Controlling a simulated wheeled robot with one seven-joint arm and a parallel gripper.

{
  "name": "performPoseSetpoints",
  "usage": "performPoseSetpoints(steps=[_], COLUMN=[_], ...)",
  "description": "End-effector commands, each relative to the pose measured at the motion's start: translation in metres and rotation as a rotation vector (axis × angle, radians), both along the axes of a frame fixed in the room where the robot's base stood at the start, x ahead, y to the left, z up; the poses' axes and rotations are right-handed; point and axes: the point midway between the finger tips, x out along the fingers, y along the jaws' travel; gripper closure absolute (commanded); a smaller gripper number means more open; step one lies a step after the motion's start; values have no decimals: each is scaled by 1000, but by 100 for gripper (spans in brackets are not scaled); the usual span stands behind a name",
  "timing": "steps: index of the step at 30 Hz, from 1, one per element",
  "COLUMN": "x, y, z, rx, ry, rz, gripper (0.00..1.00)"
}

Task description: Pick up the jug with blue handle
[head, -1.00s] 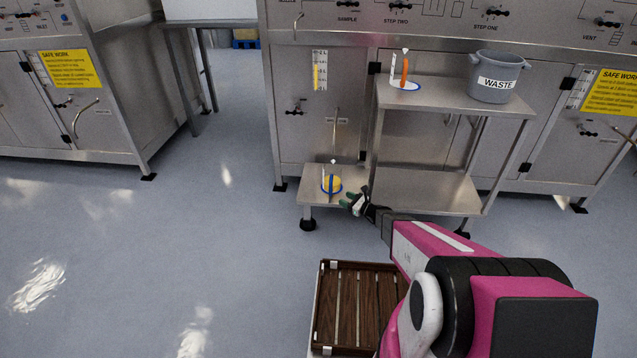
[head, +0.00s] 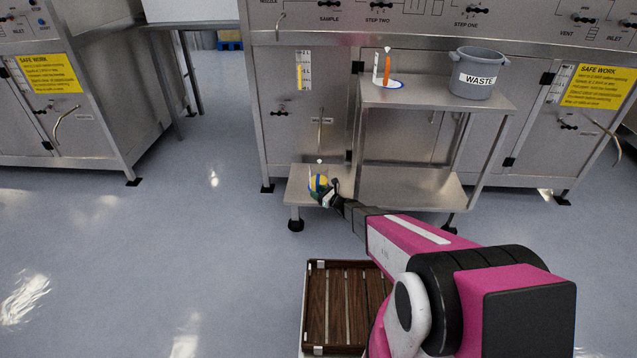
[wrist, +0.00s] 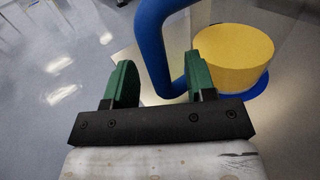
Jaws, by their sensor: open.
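The jug with the blue handle (head: 319,182) stands on the low shelf of the metal cart, with yellow contents. My gripper (head: 325,195) is at its near side and partly covers it. In the wrist view the blue handle (wrist: 152,45) passes between the two green fingertips of my open gripper (wrist: 158,82), closer to the right finger. The jug's yellow contents (wrist: 235,58) lie to the right of that finger. I cannot tell whether the right finger touches the handle.
A jug with an orange handle (head: 387,70) and a grey waste bucket (head: 477,75) stand on the cart's upper shelf. The low shelf (head: 410,188) is bare to the right. A slatted wooden platform (head: 330,312) is near my arm.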

Motion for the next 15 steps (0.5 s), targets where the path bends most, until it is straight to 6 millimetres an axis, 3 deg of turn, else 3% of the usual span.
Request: performPoseSetpoints(steps=[4,11,12,15], x=[13,14,13,13], y=[16,19,19,19], z=[-1,0,0,0], rx=[0,-1,-1,-1], ry=[0,1,1,1], rz=[0,-1,-1,0], gripper=[49,49,53,85])
